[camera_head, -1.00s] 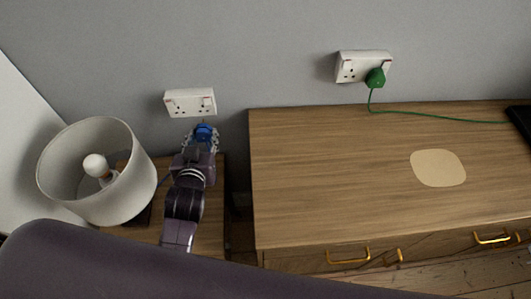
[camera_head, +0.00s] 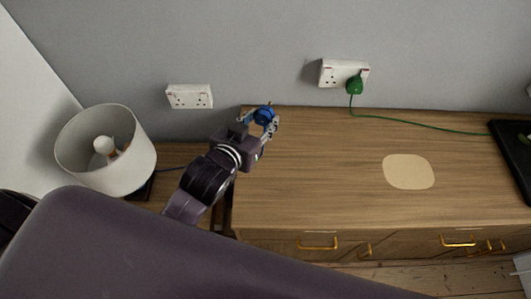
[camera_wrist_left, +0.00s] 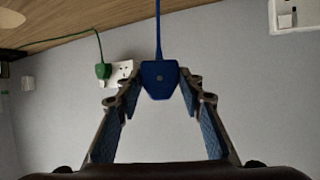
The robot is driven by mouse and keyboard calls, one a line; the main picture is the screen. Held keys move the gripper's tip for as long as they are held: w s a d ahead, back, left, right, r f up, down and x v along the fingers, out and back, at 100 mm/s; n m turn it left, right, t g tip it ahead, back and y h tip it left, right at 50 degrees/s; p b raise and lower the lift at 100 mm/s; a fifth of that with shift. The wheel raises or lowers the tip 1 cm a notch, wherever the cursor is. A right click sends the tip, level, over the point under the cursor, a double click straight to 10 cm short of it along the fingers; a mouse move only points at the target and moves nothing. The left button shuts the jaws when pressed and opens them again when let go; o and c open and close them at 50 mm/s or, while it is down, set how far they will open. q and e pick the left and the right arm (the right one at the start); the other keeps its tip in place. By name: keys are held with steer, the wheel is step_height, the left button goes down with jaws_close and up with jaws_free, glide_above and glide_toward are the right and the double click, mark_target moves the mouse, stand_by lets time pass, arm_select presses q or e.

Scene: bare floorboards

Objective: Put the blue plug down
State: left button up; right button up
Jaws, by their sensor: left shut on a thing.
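The blue plug (camera_head: 263,116) is held in my left gripper (camera_head: 266,124), over the back left corner of the wooden dresser in the head view. In the left wrist view the blue plug (camera_wrist_left: 159,78) sits between the two fingertips of my left gripper (camera_wrist_left: 160,84), with its blue cable running up out of the picture. A pale rounded mat (camera_head: 409,171) lies flat on the dresser top. I cannot tell how high the plug is above the dresser. My right gripper is not in view.
A green plug (camera_head: 354,85) is in the right wall socket (camera_head: 332,73), its cable trailing across the dresser (camera_head: 310,150). The left wall socket (camera_head: 190,97) is empty. A white lamp (camera_head: 132,165) stands at left. A black tray-like object (camera_head: 515,160) lies at the right edge.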

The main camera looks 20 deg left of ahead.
mark_target(262, 160)
arm_select(q)
step_height(262, 160, down, 16)
steer(key=shift+r, duration=0.2)
steer(key=shift+f, duration=0.1)
steer(key=shift+f+b, duration=0.4)
steer(key=shift+b, duration=0.05)
steer(key=o, duration=1.4)
steer(key=shift+o, duration=0.2)
